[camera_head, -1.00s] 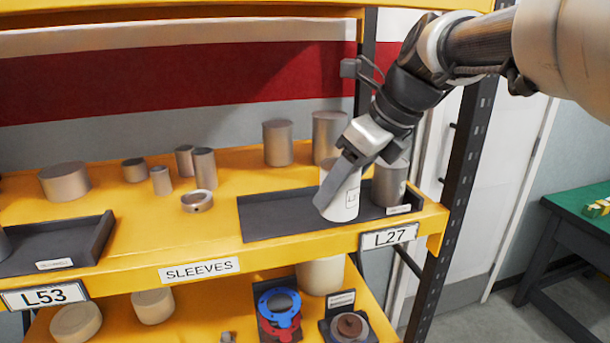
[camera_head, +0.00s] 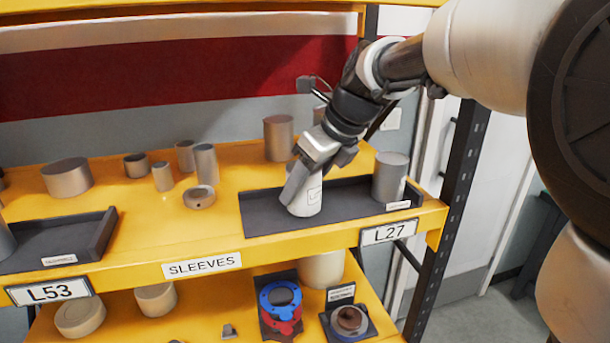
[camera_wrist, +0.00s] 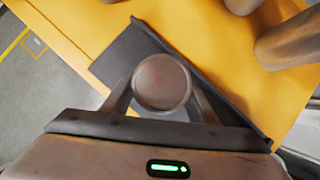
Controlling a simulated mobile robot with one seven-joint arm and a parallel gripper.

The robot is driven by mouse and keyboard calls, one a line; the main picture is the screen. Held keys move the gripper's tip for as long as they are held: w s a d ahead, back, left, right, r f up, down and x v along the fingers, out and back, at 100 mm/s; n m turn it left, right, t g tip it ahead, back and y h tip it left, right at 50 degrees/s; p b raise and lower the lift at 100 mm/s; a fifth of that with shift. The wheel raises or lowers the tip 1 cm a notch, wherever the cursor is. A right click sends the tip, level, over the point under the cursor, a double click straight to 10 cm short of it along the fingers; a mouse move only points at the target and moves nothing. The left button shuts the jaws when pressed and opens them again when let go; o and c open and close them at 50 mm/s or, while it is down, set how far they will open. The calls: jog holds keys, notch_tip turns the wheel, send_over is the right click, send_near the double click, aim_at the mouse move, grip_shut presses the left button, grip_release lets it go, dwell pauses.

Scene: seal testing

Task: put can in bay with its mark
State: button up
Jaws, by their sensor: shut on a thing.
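The can is upright at the dark grey tray (camera_head: 350,205) above the L27 label (camera_head: 388,233). I cannot tell whether its base touches the tray. In the wrist view the can's round top (camera_wrist: 161,82) sits between the two fingers (camera_wrist: 160,95), with the tray (camera_wrist: 128,55) beneath. A grey metal cylinder (camera_head: 390,177) stands in the right end of the same tray.
Several metal cylinders and a ring (camera_head: 199,197) stand on the yellow shelf left of and behind the tray. Another dark tray (camera_head: 98,235) is at the left by the L53 label (camera_head: 48,291). A black upright post (camera_head: 465,150) borders the right. The tray's left part is bare.

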jog(key=o, duration=1.3)
jog(key=shift+f, duration=0.1)
